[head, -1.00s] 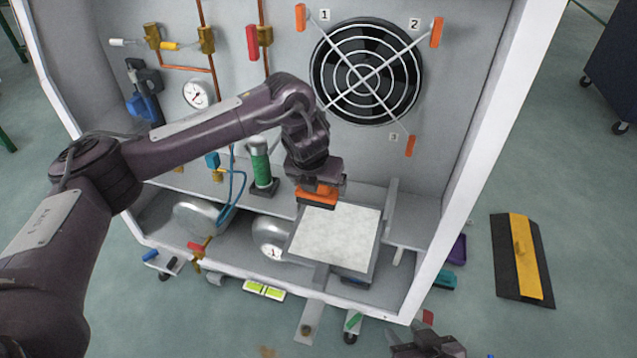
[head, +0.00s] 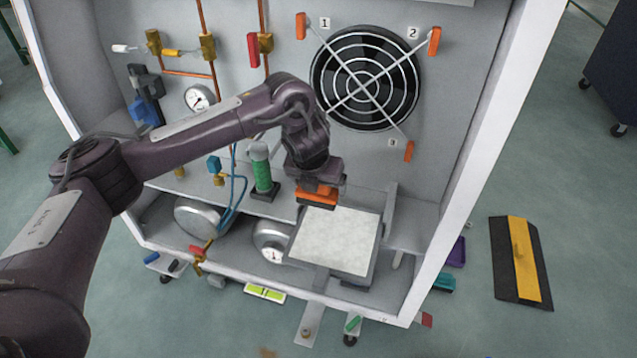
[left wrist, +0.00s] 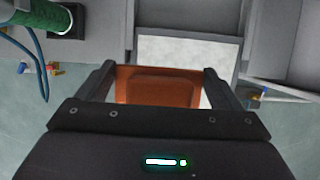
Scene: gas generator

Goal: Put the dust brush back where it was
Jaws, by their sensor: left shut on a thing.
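The orange dust brush (head: 317,195) is held in my left gripper (head: 316,180), at the upper left edge of the white square filter panel (head: 333,240). In the left wrist view the brush's orange body (left wrist: 158,88) fills the space between the two fingers of my left gripper (left wrist: 158,76), which is shut on it. The brush's underside is hidden, so I cannot tell whether it touches the panel. My right gripper is out of view.
A green cylinder (head: 261,168) stands left of the brush on the shelf, with a blue hose (head: 236,190) beside it. The fan (head: 366,75) is on the back wall above. Round silver tanks (head: 200,216) lie below. A black and yellow plate (head: 521,262) lies on the floor.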

